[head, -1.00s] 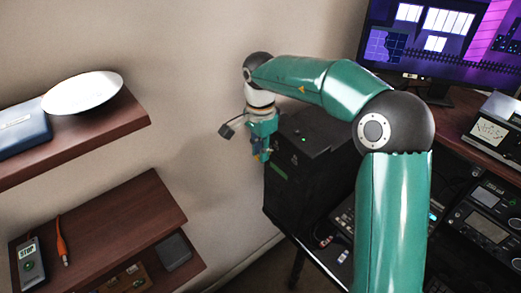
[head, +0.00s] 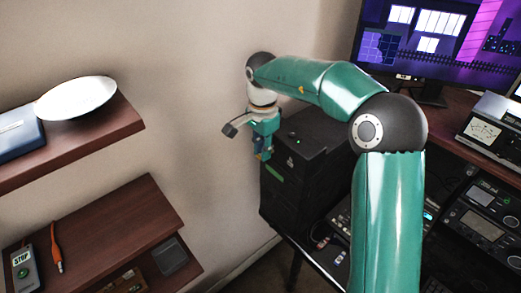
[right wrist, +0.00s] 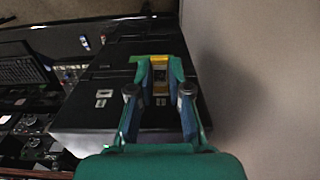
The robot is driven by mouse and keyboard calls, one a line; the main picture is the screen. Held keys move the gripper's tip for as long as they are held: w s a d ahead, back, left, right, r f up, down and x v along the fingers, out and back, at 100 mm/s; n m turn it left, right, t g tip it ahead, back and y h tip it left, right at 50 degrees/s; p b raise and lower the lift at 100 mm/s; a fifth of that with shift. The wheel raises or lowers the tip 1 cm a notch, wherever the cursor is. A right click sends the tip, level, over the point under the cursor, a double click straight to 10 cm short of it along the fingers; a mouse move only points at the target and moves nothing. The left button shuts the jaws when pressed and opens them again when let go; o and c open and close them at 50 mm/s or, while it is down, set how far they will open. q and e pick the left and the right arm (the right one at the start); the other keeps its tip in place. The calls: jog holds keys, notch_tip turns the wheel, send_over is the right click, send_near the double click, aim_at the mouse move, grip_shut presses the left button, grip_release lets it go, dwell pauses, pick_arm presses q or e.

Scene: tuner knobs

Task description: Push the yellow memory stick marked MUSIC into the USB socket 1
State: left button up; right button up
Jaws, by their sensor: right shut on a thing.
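My right gripper (head: 262,157) hangs beside the left side of a black computer tower (head: 292,185). In the right wrist view, the right gripper (right wrist: 160,78) is shut on a small yellow memory stick (right wrist: 160,62) between its fingertips. The word on the stick is too small to read. The stick points away from the gripper, towards the tower (right wrist: 90,122) in that view. I cannot tell whether its end touches the tower. USB socket 1 cannot be made out. My left gripper is not in view.
Small sticks (head: 322,243) lie on the dark desk by the tower. A monitor (head: 415,45) and an instrument with a dial (head: 487,135) stand at the right. Wooden shelves (head: 90,140) are on the left wall, with open space between them and the tower.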

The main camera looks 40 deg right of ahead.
jog(key=shift+d, duration=0.1)
jog(key=o, duration=0.8)
notch_tip(320, 180, up, 12)
dwell(0.3)
jog(key=shift+f, duration=0.1)
dwell(0.3)
